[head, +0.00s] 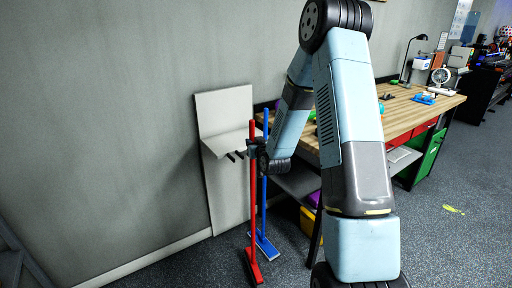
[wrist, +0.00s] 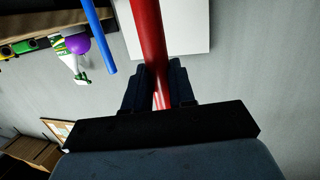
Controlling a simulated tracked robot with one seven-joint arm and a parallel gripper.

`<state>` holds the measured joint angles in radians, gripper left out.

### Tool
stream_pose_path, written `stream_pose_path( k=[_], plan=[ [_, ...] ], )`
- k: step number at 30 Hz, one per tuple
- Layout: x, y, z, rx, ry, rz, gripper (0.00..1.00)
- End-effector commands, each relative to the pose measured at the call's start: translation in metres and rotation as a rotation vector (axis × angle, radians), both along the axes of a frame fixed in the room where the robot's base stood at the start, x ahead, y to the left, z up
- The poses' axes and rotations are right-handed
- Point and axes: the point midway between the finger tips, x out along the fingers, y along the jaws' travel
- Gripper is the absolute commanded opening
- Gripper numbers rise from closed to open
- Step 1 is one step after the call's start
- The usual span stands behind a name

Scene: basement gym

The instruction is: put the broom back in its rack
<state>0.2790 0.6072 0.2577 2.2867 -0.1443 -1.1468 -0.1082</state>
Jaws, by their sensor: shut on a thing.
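My gripper (head: 255,146) is shut on the upper handle of the red broom (head: 252,205), which is nearly upright. Its red head is low at the floor; I cannot tell if it touches. In the wrist view the red handle (wrist: 149,35) runs between the two dark fingers (wrist: 159,88). The rack (head: 224,110) is a pale panel on the wall with a ledge and dark prongs (head: 236,156), left of and behind the red broom. A blue broom (head: 265,205) is upright just right of the red one; whether the rack holds it is unclear.
A wooden workbench (head: 425,112) with tools and a lamp stands right of the rack, partly behind my arm. A yellow bin (head: 309,222) sits beneath its near end. Grey floor (head: 450,240) is open at right. Dark equipment (head: 15,262) edges in at lower left.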

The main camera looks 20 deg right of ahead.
Motion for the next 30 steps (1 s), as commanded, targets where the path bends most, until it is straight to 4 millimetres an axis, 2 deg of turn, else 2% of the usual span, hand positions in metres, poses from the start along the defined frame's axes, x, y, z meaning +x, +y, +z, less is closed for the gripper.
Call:
stream_pose_path(
  k=[12,30],
  plan=[
    [-0.0074,-0.0089,-0.0090,0.002,-0.008,0.212,0.00],
    [-0.0095,-0.0094,-0.0081,0.001,-0.009,0.246,0.00]
  ],
)
